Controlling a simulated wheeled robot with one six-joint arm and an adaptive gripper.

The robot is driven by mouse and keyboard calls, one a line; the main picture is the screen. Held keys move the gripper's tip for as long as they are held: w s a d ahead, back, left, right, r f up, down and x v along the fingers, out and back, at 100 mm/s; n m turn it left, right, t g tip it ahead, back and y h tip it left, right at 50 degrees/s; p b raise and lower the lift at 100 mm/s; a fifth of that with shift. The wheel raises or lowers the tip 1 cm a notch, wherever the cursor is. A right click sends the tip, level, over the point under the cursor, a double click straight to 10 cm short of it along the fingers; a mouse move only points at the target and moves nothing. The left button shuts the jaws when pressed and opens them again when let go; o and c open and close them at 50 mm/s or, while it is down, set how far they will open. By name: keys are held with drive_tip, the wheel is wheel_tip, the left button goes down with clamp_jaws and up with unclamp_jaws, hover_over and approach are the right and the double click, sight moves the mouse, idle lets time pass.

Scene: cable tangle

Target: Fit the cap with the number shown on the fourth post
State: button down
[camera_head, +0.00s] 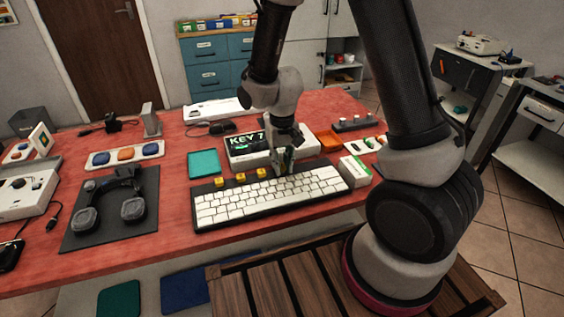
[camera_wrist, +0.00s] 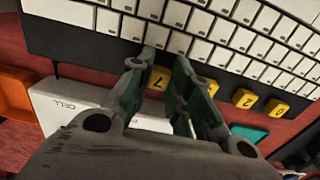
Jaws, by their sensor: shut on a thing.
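A screen (camera_head: 247,141) at the back of the keyboard shows "KEY 7". The white-keyed keyboard (camera_head: 262,197) has a row of yellow caps along its dark back strip. In the wrist view one cap reads 0 (camera_wrist: 278,107), one reads 2 (camera_wrist: 245,98), and another cap (camera_wrist: 211,86) is partly behind a finger. My gripper (camera_head: 285,170) is at the right end of this row. The yellow cap marked 7 (camera_wrist: 157,79) is between its green fingers (camera_wrist: 166,72), which are shut on it. I cannot tell whether this cap sits on a post; the fingers hide its underside.
A teal tray (camera_head: 204,163) lies left of the screen, and an orange tray (camera_head: 327,140) lies to its right. A white box (camera_head: 355,170) stands near the keyboard's right end. Headphones (camera_head: 122,205) lie on a dark mat at left. Bare red table lies between mat and keyboard.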

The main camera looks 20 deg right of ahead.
drive_tip(key=shift+f, duration=0.5)
idle(0.3)
drive_tip(key=c, duration=1.2)
unclamp_jaws()
drive_tip(key=shift+c, duration=0.2)
drive_tip(key=shift+r, duration=0.15)
drive_tip(key=shift+r, duration=2.4)
